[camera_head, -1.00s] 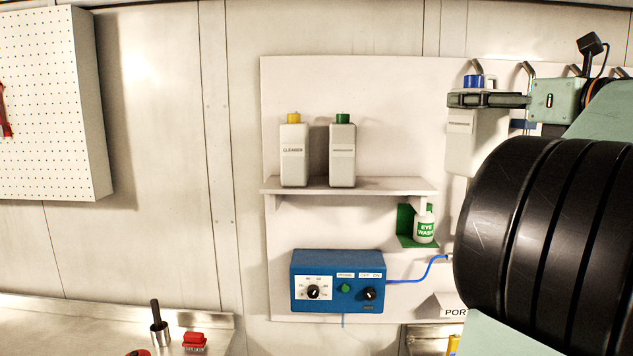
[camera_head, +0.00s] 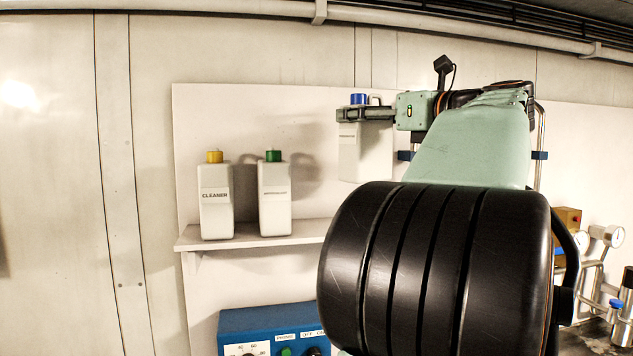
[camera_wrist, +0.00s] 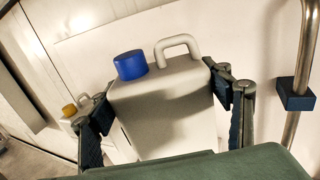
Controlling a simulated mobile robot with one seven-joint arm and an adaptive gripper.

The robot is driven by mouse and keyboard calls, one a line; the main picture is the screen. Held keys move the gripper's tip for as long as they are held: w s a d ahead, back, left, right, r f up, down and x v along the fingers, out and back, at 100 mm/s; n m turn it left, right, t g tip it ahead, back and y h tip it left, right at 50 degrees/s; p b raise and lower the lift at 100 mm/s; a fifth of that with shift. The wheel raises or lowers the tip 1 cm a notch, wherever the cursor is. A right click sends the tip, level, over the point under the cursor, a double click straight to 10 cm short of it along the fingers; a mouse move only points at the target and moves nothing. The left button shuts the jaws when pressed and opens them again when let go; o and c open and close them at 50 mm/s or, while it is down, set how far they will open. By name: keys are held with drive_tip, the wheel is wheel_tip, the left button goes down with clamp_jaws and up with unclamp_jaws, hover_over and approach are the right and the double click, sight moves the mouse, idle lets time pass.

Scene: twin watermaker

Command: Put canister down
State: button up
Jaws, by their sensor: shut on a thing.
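A pale canister with a blue cap (camera_head: 350,152) is held up at the right of the shelf, above shelf height. My gripper (camera_head: 365,115) is shut on it near its top. In the wrist view the canister (camera_wrist: 165,105) sits between the two fingers of my gripper (camera_wrist: 165,115), its blue cap and looped handle facing the camera. The white shelf (camera_head: 250,241) carries a yellow-capped canister labelled CLEANER (camera_head: 215,205) and a green-capped canister (camera_head: 274,203). My arm hides the shelf's right end and what lies below the held canister.
A blue control box (camera_head: 270,322) is fixed below the shelf. A metal pipe with a blue clamp (camera_wrist: 295,92) stands right of the gripper in the wrist view. Gauges and piping (camera_head: 602,240) are at the lower right. The wall left of the shelf is clear.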

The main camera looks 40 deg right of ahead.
sight(347, 125)
drive_tip(key=w, duration=0.1)
drive_tip(key=w+a+f, duration=0.1)
drive_tip(key=w, duration=0.2)
drive_tip(key=shift+a+f, duration=0.25)
drive_tip(key=w+a+f, duration=0.1)
drive_tip(key=w+f, duration=0.3)
drive_tip(key=f, duration=0.5)
drive_tip(key=shift+w+a, duration=0.2)
drive_tip(key=shift+w, duration=0.05)
drive_tip(key=shift+f+b, duration=0.15)
drive_tip(key=shift+b, duration=0.15)
drive_tip(key=o, duration=2.1)
